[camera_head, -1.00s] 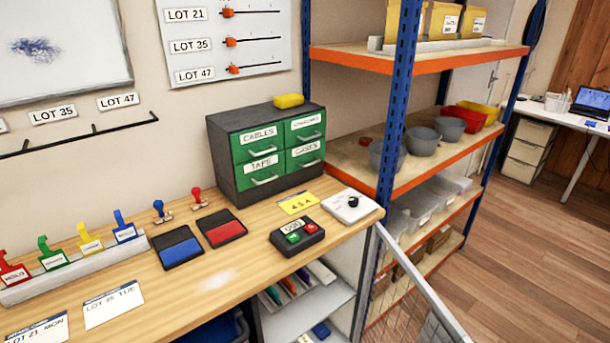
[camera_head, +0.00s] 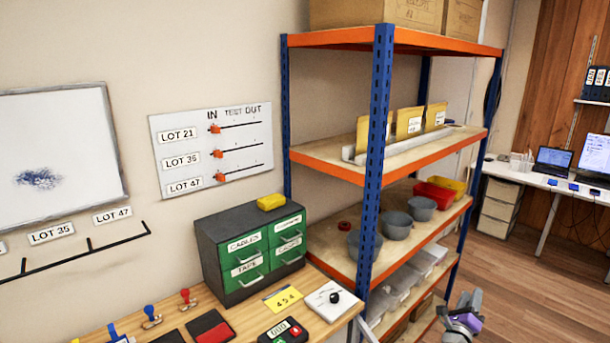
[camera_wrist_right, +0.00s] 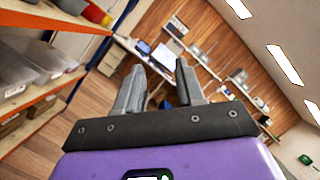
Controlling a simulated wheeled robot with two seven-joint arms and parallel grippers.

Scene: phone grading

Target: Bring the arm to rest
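My right gripper (camera_head: 466,306), grey with a purple body, shows at the bottom right of the head view, in front of the lower shelves and over the floor. In the right wrist view its two grey fingers (camera_wrist_right: 159,68) stand apart with nothing between them. It points across the room toward the far desk and wood wall, and touches nothing that I can see. My left gripper and arm are not in view.
The blue and orange shelf rack (camera_head: 378,170) stands just left of my right gripper. The workbench (camera_head: 338,325) with the green drawer cabinet (camera_head: 262,255) is further left. A far desk (camera_head: 540,180) holds laptops. Open wooden floor (camera_head: 520,290) lies right.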

